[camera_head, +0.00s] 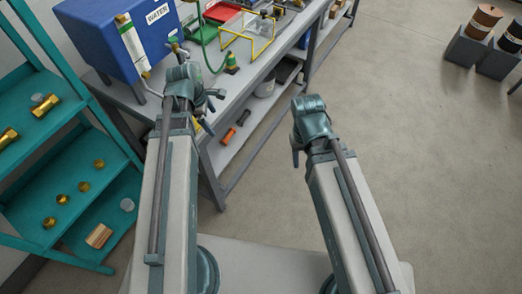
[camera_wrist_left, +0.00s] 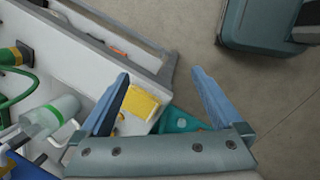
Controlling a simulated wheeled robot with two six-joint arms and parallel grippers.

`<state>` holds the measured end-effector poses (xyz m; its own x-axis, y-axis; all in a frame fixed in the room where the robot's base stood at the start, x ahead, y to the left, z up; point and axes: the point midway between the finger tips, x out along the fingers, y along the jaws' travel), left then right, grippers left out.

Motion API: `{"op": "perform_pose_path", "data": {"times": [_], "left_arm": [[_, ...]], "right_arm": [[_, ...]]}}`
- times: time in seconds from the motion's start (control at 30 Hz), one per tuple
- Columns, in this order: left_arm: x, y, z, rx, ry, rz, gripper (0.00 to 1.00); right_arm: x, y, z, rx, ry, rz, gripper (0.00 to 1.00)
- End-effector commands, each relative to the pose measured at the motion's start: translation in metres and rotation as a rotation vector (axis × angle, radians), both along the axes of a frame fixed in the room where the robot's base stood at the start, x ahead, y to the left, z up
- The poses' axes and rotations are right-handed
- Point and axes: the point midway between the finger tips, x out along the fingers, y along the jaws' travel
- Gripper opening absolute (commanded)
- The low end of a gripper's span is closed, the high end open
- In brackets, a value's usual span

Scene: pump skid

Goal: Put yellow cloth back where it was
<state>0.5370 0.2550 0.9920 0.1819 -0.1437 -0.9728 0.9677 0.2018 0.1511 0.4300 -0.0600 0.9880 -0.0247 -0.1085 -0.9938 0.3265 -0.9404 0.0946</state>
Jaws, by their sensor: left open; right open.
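The yellow cloth (camera_wrist_left: 141,103) shows in the left wrist view on the corner of the grey bench (camera_wrist_left: 85,62), between my left gripper's fingers in the picture. In the head view only a small yellow patch shows beside my left gripper (camera_head: 209,103), which hides most of that corner. My left gripper also shows in the wrist view (camera_wrist_left: 160,75), open and with nothing between its fingertips. How far it is from the cloth I cannot tell. My right gripper (camera_head: 296,150) is open and empty over the floor, right of the bench.
A blue water tank (camera_head: 115,35) and a yellow-framed clear guard (camera_head: 248,38) stand on the bench. Orange and black tools (camera_head: 236,127) lie on its lower shelf. A teal rack (camera_head: 60,160) with brass fittings stands at left. The floor at right is clear up to several spools.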

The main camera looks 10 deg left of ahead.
Motion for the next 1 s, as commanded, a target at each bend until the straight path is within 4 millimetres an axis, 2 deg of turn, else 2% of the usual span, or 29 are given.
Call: {"op": "perform_pose_path", "data": {"times": [0.03,0.2,0.33,0.5,0.6,0.7,1.0], "left_arm": [[-0.009,-0.029,-0.001,0.042,0.006,-0.193,1.0],[-0.039,-0.101,-0.005,0.175,0.025,-0.872,1.0],[-0.065,-0.144,-0.006,0.249,0.043,-1.353,1.0],[-0.092,-0.179,-0.005,0.3,0.07,-1.818,1.0],[-0.101,-0.189,-0.005,0.313,0.081,-1.983,1.0],[-0.106,-0.194,-0.005,0.32,0.088,-2.069,1.0],[-0.107,-0.195,-0.005,0.32,0.089,-2.095,1.0]], "right_arm": [[0.0,0.0,0.0,0.0,0.0,0.0,0.5],[0.0,0.0,0.0,0.0,0.0,0.0,0.5],[0.0,0.0,0.0,0.0,0.0,0.0,0.5],[0.0,0.0,0.0,0.0,0.0,0.0,0.5],[0.0,0.0,0.0,0.0,0.0,0.0,0.5],[0.0,0.0,0.0,0.0,0.0,0.0,0.5],[0.0,0.0,0.0,0.0,0.0,0.0,0.5]]}}
